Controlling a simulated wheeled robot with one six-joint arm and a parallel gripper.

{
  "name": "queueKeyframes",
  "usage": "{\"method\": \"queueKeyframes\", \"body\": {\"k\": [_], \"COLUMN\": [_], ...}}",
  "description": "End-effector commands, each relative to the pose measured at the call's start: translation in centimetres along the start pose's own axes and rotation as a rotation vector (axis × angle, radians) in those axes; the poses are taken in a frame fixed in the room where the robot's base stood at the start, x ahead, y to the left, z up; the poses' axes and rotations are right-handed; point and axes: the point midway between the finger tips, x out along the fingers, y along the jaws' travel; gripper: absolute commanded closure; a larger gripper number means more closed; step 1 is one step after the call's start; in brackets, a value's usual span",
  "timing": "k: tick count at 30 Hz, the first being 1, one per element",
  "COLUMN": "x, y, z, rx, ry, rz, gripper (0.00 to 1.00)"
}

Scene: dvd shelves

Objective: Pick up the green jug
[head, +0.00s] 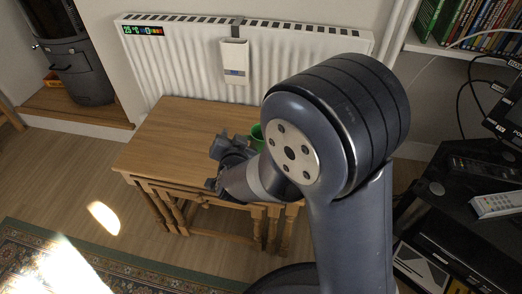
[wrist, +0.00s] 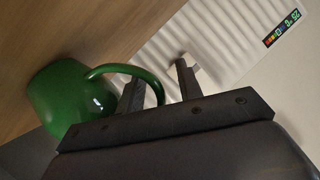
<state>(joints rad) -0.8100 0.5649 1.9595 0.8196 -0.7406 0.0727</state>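The green jug (head: 256,134) stands on the wooden table, mostly hidden behind my arm in the head view. In the wrist view the jug (wrist: 70,98) is at the left, with its looped handle reaching right towards my gripper (wrist: 159,73). My gripper is open, its two dark fingers apart. The left finger overlaps the handle loop, and the outer curve of the handle shows in the gap between the fingers. I cannot tell whether the fingers touch the handle. In the head view my gripper (head: 229,150) is over the table, just left of the jug.
The wooden table (head: 170,125) stands in front of a white radiator (head: 185,60), which carries a white box (head: 235,62). A dark stove (head: 75,60) is at the far left. A black stand (head: 470,210) with remotes is at the right. The table's left part is clear.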

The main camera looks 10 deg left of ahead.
Motion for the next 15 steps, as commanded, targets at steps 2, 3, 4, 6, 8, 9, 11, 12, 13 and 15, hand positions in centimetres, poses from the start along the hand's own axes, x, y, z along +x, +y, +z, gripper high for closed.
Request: {"method": "queueKeyframes", "body": {"k": [2,3,4,6,8,9,11,12,13,15], "x": [-0.04,-0.05,-0.05,-0.06,-0.06,-0.06,-0.07,-0.07,-0.07,-0.07], "y": [-0.02,-0.02,-0.02,-0.02,-0.02,-0.02,-0.02,-0.02,-0.02,-0.03], "z": [-0.02,-0.02,-0.02,-0.02,-0.02,-0.02,-0.02,-0.02,-0.02,-0.03], "rx": [0.0,0.0,0.0,0.0,0.0,0.0,0.0,0.0,0.0,0.0], "ry": [0.0,0.0,0.0,0.0,0.0,0.0,0.0,0.0,0.0,0.0], "rz": [0.0,0.0,0.0,0.0,0.0,0.0,0.0,0.0,0.0,0.0], "gripper": [0.66,0.68,0.71,0.76,0.81,0.84,0.89,0.93,0.95,1.0]}}
